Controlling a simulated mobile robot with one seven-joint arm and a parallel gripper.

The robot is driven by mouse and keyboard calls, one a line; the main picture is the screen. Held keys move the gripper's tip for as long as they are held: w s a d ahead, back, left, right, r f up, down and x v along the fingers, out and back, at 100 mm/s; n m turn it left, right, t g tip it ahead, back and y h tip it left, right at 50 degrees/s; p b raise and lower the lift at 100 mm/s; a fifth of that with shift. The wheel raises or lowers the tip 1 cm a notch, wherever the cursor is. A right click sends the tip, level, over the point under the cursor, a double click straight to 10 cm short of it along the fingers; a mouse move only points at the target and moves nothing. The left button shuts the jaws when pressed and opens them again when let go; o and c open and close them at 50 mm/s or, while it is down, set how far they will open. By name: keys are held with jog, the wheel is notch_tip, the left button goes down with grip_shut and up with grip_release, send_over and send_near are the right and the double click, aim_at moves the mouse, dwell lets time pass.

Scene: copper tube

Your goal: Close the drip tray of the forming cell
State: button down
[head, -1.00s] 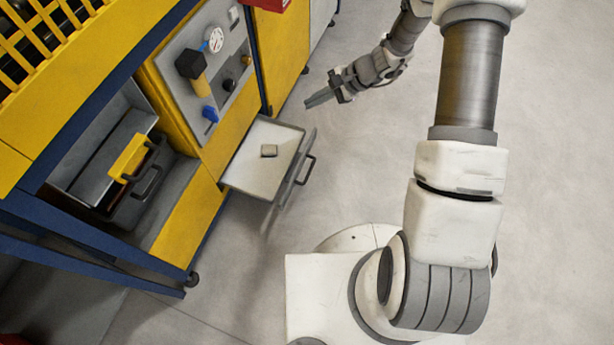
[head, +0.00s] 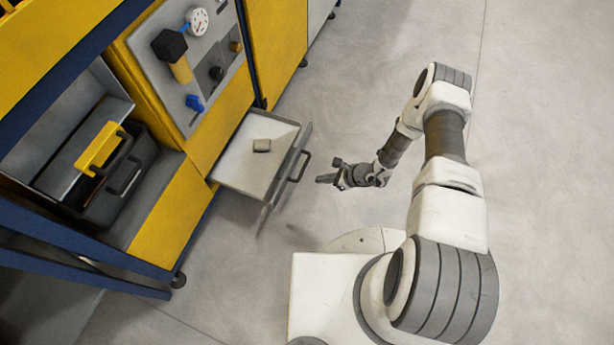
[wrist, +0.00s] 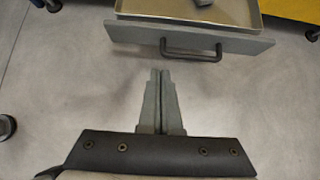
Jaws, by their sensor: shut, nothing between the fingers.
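The drip tray (head: 240,170) is pulled out from the yellow cell's lower front. It is a shallow grey tray with a small grey block (head: 262,145) lying in it. Its front panel carries a dark bar handle (head: 300,166). In the wrist view the handle (wrist: 190,55) and front panel (wrist: 240,43) are at the top, ahead of the fingers. My gripper (head: 322,179) is shut and empty, a little to the right of the handle and apart from it. In the wrist view my gripper's fingertips (wrist: 160,73) point toward the handle with floor between them.
The yellow cabinet (head: 172,222) has a grey control panel (head: 205,85) with a gauge, knobs and a blue valve above the tray. An open bay at left holds a dark case (head: 125,180) with a yellow part (head: 98,150).

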aim_at(286, 178)
jog(key=b+x, duration=0.1)
jog(key=x, duration=0.2)
jog(key=a+r+b+x, duration=0.1)
jog(key=b+x, duration=0.1)
jog(key=x, duration=0.2)
jog(key=b+x, duration=0.1)
jog(key=x, duration=0.3)
jog(key=shift+w+a+b, duration=0.3)
jog(key=shift+a+b, duration=0.05)
jog(key=shift+b, duration=0.05)
jog(key=shift+w+a+r, duration=0.15)
jog(key=shift+w+a, duration=0.05)
jog(key=shift+a, duration=0.35)
jog(key=shift+a, duration=0.1)
